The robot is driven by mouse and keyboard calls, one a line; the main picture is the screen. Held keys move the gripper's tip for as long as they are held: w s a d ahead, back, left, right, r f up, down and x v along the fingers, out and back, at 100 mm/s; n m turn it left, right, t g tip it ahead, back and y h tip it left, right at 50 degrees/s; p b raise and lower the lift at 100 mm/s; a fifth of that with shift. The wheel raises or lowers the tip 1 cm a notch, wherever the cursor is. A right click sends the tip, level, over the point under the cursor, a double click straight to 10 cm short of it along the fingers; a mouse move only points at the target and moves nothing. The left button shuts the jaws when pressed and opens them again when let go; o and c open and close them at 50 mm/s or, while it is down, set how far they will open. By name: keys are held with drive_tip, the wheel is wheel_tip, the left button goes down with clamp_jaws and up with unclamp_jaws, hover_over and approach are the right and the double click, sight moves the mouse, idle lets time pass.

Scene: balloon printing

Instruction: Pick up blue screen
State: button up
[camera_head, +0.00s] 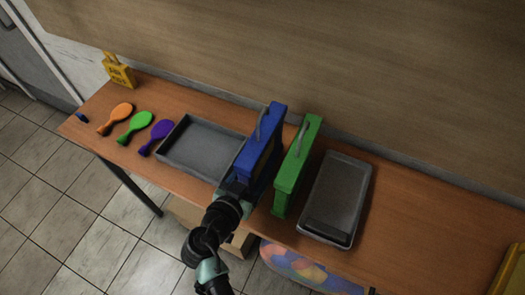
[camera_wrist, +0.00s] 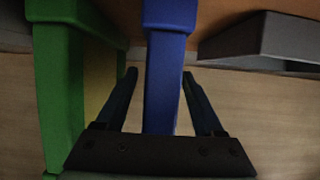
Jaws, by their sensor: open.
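The blue screen (camera_head: 261,147) stands upright on the wooden table in the head view, with a grey handle on its side. It also shows in the wrist view (camera_wrist: 166,70), where its blue frame runs between my two fingers. My gripper (camera_wrist: 160,82) is open, with one finger on each side of the blue frame and a visible gap on both sides. In the head view, my gripper (camera_head: 236,188) is at the near lower end of the blue screen, and its fingertips are hard to make out there.
A green screen (camera_head: 297,168) stands close to the right of the blue one. A grey tray (camera_head: 185,157) lies to its left and a dark grey tray (camera_head: 337,195) to the far right.

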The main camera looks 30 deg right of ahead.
clamp_jaws()
idle(0.5)
